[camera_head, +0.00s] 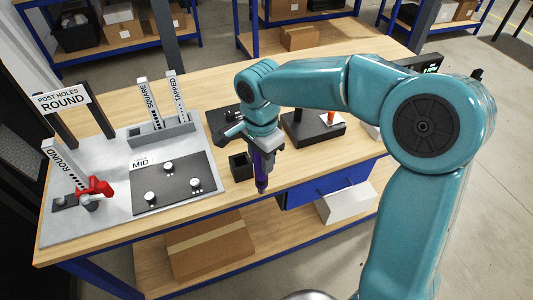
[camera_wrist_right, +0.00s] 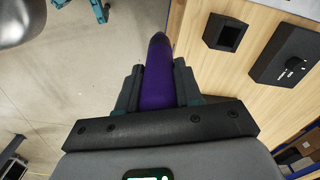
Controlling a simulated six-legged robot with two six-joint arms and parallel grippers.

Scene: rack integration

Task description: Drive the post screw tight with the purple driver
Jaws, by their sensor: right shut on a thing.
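My right gripper (camera_head: 264,148) is shut on the purple driver (camera_head: 262,178), which hangs tip down near the table's front edge. In the right wrist view the driver (camera_wrist_right: 158,75) sits between the two dark fingers, with floor and the table edge beyond. The post marked ROUND (camera_head: 62,165) stands tilted on the grey plate at the left, beside a red clamp-like part (camera_head: 96,188). Posts marked SQUARE (camera_head: 149,104) and TAPPED (camera_head: 177,97) stand in a grey holder (camera_head: 162,131). I cannot make out the post screw. My left gripper is not in view.
A black square holder (camera_head: 240,167) stands close left of the driver. A black block (camera_head: 314,128) is behind the arm. The table's rear strip (camera_head: 210,80) is clear. A blue drawer (camera_head: 325,186) hangs under the front edge.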

